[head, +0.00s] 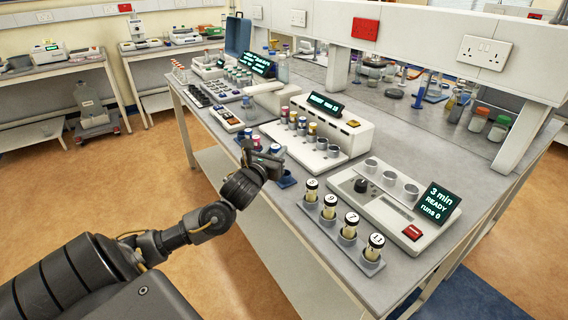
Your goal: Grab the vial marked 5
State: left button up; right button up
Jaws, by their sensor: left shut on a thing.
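The leftmost vial (312,190) has a number too small to read surely, perhaps 5 or 8. Behind it in the row are the vials marked 9 (330,206), 7 (349,227) and 11 (375,246). My left gripper (272,158) is over the bench's front edge, left of the rack and apart from these vials. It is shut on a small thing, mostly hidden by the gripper. My right gripper is not in view.
Behind the rack is a white device (400,202) with a "3 min READY" screen (437,203). A white dispenser (335,128) with cups and coloured-cap vials stands behind the gripper.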

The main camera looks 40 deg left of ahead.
pick_arm(q)
jog(key=s+a+r+b, duration=0.1)
jog(key=s+a+r, duration=0.1)
jog(key=s+r, duration=0.4)
jog(key=shift+s+b, duration=0.3)
jog(key=shift+s, duration=1.95)
